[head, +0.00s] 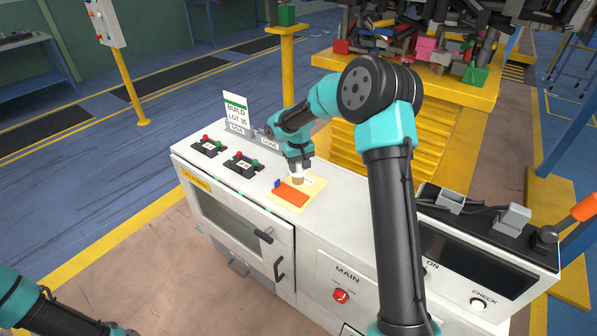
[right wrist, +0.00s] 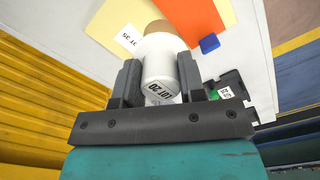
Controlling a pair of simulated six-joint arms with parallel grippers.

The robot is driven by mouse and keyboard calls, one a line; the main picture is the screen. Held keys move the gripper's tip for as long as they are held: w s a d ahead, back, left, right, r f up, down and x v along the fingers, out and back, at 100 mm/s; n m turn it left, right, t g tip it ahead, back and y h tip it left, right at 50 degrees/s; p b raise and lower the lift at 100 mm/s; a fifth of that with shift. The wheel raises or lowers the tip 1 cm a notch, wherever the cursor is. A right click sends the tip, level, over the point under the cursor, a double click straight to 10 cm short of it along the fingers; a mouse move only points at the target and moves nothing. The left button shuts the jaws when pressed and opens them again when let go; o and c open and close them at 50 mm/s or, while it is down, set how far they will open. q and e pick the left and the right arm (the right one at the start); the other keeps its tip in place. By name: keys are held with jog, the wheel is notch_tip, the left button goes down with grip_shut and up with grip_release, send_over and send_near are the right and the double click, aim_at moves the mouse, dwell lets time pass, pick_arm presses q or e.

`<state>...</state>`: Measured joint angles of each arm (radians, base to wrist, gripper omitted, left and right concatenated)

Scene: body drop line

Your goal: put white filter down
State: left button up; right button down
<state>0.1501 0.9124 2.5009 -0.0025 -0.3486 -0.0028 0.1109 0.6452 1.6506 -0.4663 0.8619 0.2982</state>
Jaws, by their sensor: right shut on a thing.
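The white filter (right wrist: 158,68) is a white cylinder with a tan end and a printed lot label. My right gripper (right wrist: 161,82) is shut on it, with one dark finger on each side. In the head view the filter (head: 298,180) shows below my right gripper (head: 299,164), over the pale yellow mat (head: 314,192) on the white cabinet top. I cannot tell whether its tan end touches the mat. An orange card (head: 290,194) and a small blue block (head: 278,183) lie beside it. My left gripper is outside the picture; only its arm shows at the lower left.
Two dark button boxes (head: 243,166) and an upright lot sign (head: 236,109) stand left of the mat on the cabinet. A dark tray with grey fixtures (head: 512,218) is at the right. A yellow stand with piled parts (head: 420,75) is behind.

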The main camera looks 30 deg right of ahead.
aim_at(299, 170)
jog(key=shift+w+d, duration=0.1)
jog(key=shift+w, duration=0.05)
jog(key=shift+w+d, duration=0.1)
jog(key=shift+w+d+f, duration=0.1)
jog(key=shift+w+f, duration=0.1)
jog(key=shift+f, duration=1.6)
jog(key=c, duration=0.7)
grip_release()
jog(key=shift+r, duration=0.15)
notch_tip(299, 170, up, 12)
jog(key=shift+f, duration=0.1)
